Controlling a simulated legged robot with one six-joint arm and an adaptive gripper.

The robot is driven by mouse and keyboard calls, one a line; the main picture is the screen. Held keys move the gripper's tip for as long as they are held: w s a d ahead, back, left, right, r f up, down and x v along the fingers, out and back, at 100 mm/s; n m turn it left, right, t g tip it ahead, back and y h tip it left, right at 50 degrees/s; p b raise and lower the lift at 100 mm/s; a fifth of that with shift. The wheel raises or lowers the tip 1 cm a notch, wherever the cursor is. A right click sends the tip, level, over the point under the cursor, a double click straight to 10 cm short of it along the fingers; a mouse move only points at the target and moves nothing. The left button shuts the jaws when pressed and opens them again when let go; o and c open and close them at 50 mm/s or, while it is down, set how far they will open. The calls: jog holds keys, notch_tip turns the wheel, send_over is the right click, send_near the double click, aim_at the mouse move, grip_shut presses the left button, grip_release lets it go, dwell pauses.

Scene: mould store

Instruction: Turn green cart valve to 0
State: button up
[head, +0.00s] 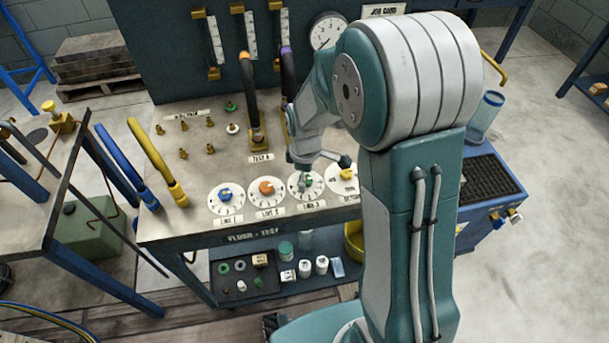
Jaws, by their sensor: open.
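The cart (190,230) has a row of round white dials along its front edge. The green valve knob (307,181) sits on the third dial from the left and is partly hidden by my gripper. Its pointer and the number it faces are too small to read. My gripper (320,170) is open, pointing down right at the green knob. I cannot tell whether its fingers touch the knob.
A blue knob (225,195) and an orange knob (266,187) sit on the dials to the left. A fourth dial (342,181) is close on the right. Upright hoses with orange (247,70) and purple ends stand behind. A lower shelf holds small containers.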

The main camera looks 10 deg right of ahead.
notch_tip(320, 180, up, 12)
dwell(0.5)
jog(key=shift+f, duration=0.1)
notch_tip(320, 180, down, 12)
jog(key=m, duration=0.8)
jog(key=shift+s, duration=0.1)
grip_shut()
